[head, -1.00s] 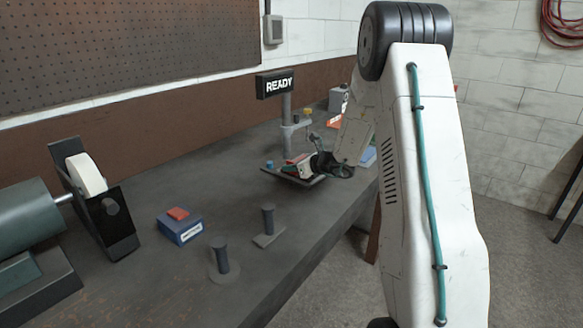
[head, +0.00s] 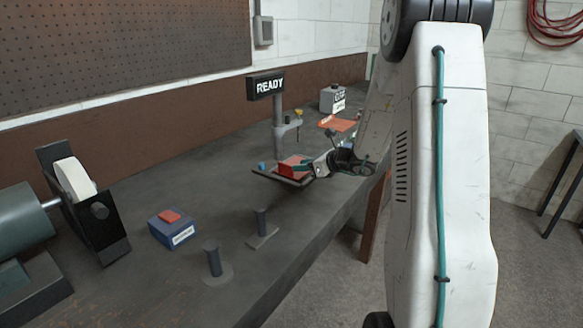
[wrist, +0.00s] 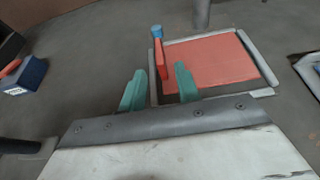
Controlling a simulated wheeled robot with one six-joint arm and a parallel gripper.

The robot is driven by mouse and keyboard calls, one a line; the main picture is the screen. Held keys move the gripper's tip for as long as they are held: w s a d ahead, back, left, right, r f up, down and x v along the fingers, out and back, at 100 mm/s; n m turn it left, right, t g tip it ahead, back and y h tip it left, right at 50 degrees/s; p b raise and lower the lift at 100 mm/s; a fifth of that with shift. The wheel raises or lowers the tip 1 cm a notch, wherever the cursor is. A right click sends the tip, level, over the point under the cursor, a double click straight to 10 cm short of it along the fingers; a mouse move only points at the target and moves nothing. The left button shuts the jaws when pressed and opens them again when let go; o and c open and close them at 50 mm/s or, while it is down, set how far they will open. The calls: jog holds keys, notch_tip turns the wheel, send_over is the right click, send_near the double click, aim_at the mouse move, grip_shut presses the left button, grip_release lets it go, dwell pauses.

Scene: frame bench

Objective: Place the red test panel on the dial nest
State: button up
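The red test panel (wrist: 222,62) lies flat inside the grey rim of the dial nest (wrist: 262,60). A red upright tab (wrist: 161,58) stands at the panel's left side. In the head view the red panel (head: 291,165) sits on the nest (head: 266,176), below the READY sign. My gripper (wrist: 160,82) has its two teal fingers apart, with the tab ahead of the gap between them and nothing visibly held. In the head view my gripper (head: 307,167) is at the nest's right side and hides part of it.
A blue peg (wrist: 156,30) stands at the nest's corner. A grey post (head: 279,125) carries the READY sign (head: 268,86). A blue box (head: 175,230) and two dark pegs stand nearer on the bench. An orange-red sheet (head: 338,123) lies farther back.

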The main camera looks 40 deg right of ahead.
jog(key=shift+v, duration=1.15)
jog(key=shift+s+a+r, duration=0.15)
jog(key=shift+s+r, duration=0.05)
jog(key=shift+r, duration=0.05)
jog(key=s+a+r+n+g+y, duration=0.2)
jog(key=s+a+r+n+g, duration=0.15)
jog(key=a+n, duration=0.4)
jog(key=s+a+r+n+g+y, duration=0.2)
jog(key=s+a+r+n, duration=0.15)
jog(key=a, duration=0.65)
jog(key=s+a+r+n+g+h, duration=0.25)
jog(key=s+a+n+g, duration=0.25)
jog(key=s+a+n, duration=0.6)
jog(key=s+d+n+g+h, duration=0.1)
jog(key=s+d+n+h, duration=0.2)
jog(key=s, duration=1.4)
jog(key=n+h, duration=0.3)
jog(key=n, duration=0.4)
jog(key=shift+r, duration=0.4)
jog(key=shift+d, duration=0.15)
